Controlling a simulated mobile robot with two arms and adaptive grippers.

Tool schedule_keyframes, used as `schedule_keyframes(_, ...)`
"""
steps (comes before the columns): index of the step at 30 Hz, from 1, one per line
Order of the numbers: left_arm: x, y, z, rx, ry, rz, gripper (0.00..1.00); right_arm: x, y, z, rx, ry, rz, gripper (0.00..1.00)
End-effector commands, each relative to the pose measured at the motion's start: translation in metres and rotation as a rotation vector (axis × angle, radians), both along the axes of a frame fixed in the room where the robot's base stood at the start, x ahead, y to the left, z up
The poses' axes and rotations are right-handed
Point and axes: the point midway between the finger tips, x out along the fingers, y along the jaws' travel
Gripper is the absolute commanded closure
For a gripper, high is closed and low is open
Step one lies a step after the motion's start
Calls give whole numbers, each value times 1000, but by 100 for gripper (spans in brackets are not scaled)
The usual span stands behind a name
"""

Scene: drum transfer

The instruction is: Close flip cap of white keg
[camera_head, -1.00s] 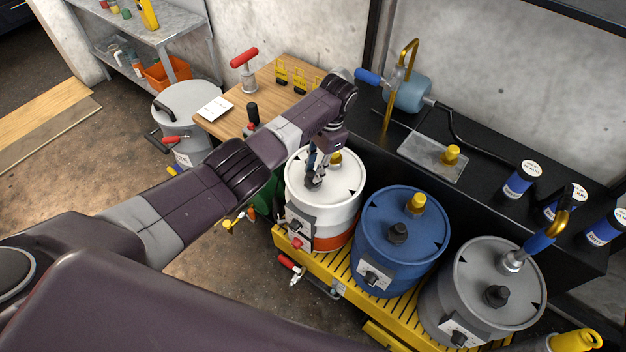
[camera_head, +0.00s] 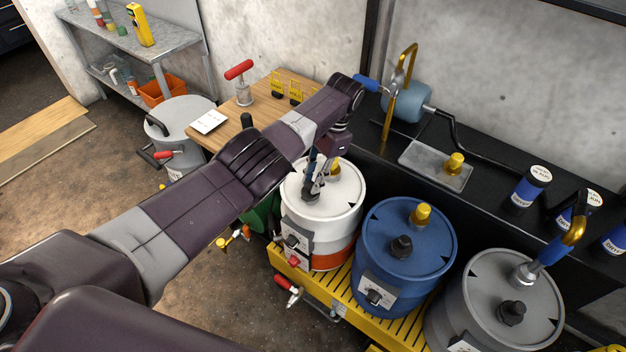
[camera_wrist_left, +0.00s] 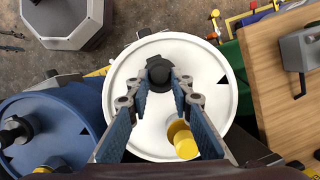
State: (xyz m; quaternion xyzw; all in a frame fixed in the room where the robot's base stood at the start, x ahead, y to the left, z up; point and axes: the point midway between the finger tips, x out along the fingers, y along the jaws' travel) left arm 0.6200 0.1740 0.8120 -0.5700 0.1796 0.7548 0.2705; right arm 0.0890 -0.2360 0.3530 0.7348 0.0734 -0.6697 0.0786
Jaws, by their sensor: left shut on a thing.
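The white keg (camera_head: 338,205) stands at the left end of a row of drums, with an orange band low on its side. Its white lid (camera_wrist_left: 200,62) shows from above in the left wrist view. A black flip cap (camera_wrist_left: 158,72) sits near the lid's middle, and a yellow cap (camera_wrist_left: 184,141) stands beside it. My left gripper (camera_head: 311,190) reaches down onto the lid. In the left wrist view its fingers (camera_wrist_left: 160,84) are shut on the black cap, one on each side. The fingers hide part of the cap. My right gripper is not in view.
A blue drum (camera_head: 376,248) and a grey drum (camera_head: 478,310) stand to the right on the yellow grated platform (camera_head: 345,292). A wooden table (camera_head: 225,131) is behind to the left. A black ledge with a brass tap (camera_head: 398,92) runs along the wall.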

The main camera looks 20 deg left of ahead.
Motion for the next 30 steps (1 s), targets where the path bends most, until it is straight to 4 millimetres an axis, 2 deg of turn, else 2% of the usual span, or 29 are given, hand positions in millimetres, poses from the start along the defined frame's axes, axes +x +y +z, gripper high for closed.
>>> schedule_keyframes(2,-2,-1,-3,-4,5,0,100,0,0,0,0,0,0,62)
schedule_keyframes(3,-2,-1,-3,-4,5,0,77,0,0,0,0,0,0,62)
schedule_keyframes(7,-2,-1,-2,-3,4,1,63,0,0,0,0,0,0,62)
schedule_keyframes(17,0,-1,2,-2,0,1,62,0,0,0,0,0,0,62)
schedule_keyframes(30,13,-15,62,-3,3,0,62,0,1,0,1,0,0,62)
